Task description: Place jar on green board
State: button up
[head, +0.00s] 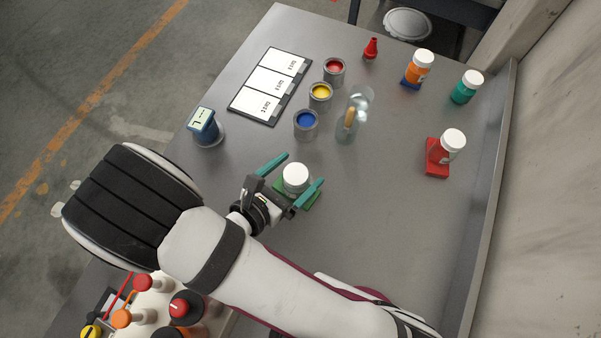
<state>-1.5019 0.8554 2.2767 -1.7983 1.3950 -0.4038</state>
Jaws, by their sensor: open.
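A jar with a white lid (296,176) is upright between the fingers of my gripper (304,168). The teal fingers are open, one on each side of it. The green board (312,197) shows below and around the jar, partly hidden by the jar and my gripper. The jar appears to stand on the board, but its base is hidden. A teal jar with a white lid (466,88) stands at the far right of the table.
An orange jar (417,69) is on a blue board, and a red jar (450,146) is on a red board. Paint cans (306,124), a glass vessel (351,122), a blue device (205,126) and a card panel (269,84) stand behind. Table (385,210) right of my gripper is clear.

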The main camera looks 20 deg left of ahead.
notch_tip(320, 180, up, 3)
jog(key=shift+d+r, duration=0.1)
jog(key=w+d+r+m+g+h, duration=0.1)
jog(key=d+r+m+g+h, duration=0.2)
jog(key=d+m, duration=0.4)
jog(key=w+d+r+m+g+h, duration=0.1)
jog(key=d+r+m+g+h, duration=0.25)
jog(key=d+m, duration=0.35)
jog(key=s+d+r+m+g+y, duration=0.2)
jog(key=s+d+m+g+y, duration=0.2)
jog(key=s+d+m+g, duration=0.7)
jog(key=a+r+m+t+y, duration=0.3)
jog(key=m+y, duration=0.4)
jog(key=m, duration=0.6)
jog(key=a+t, duration=0.1)
jog(key=a, duration=0.1)
jog(key=shift+a+r+m, duration=0.2)
jog(key=shift+a+m, duration=0.15)
jog(key=shift+m, duration=0.05)
